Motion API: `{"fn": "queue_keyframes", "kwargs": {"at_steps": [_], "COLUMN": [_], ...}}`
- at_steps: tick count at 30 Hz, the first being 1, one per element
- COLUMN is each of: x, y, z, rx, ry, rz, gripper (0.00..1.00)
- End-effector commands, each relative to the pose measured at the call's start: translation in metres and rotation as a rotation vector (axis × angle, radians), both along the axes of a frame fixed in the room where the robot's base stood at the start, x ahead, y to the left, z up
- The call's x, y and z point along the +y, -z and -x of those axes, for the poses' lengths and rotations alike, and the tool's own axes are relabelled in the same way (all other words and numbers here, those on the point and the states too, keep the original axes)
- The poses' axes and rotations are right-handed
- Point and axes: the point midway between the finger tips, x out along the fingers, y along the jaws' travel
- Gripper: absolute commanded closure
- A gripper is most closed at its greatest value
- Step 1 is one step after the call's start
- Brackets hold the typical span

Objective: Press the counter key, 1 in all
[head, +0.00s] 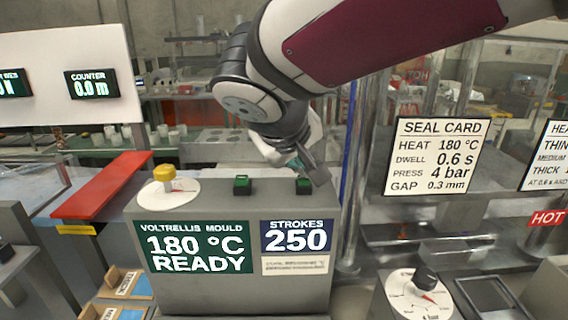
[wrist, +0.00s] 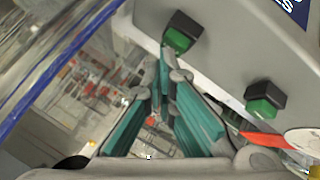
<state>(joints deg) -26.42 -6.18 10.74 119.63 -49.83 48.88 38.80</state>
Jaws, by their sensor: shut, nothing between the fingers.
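Two green keys in dark housings sit on top of the grey mould cabinet (head: 290,205). The right key (head: 304,186) is above the STROKES display (head: 297,237), which reads 250. The left key (head: 242,185) is closer to the yellow knob. My gripper (head: 318,177) is shut and empty, pointing down close to the right key. In the wrist view the closed teal fingers (wrist: 165,66) end beside this right key (wrist: 180,36); I cannot tell whether they touch it. The left key (wrist: 265,98) shows further off to the right there.
A yellow knob on a white dial (head: 164,175) stands at the cabinet's left end, with a red bar (head: 102,185) beyond it. A clear post with a blue edge (head: 349,165) rises right of the cabinet. A separate COUNTER display (head: 91,84) reads 0.0 m.

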Motion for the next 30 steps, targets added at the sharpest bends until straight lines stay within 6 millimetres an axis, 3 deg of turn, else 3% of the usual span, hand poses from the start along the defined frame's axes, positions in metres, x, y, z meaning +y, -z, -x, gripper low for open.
{"fn": "queue_keyframes", "kwargs": {"at_steps": [22,30], "x": [0.000,0.000], "y": [0.004,-0.006], "z": [0.000,0.000], "rx": [0.001,0.000], "ry": [0.001,0.001], "rz": [0.000,-0.001], "gripper": [1.00,1.00]}}
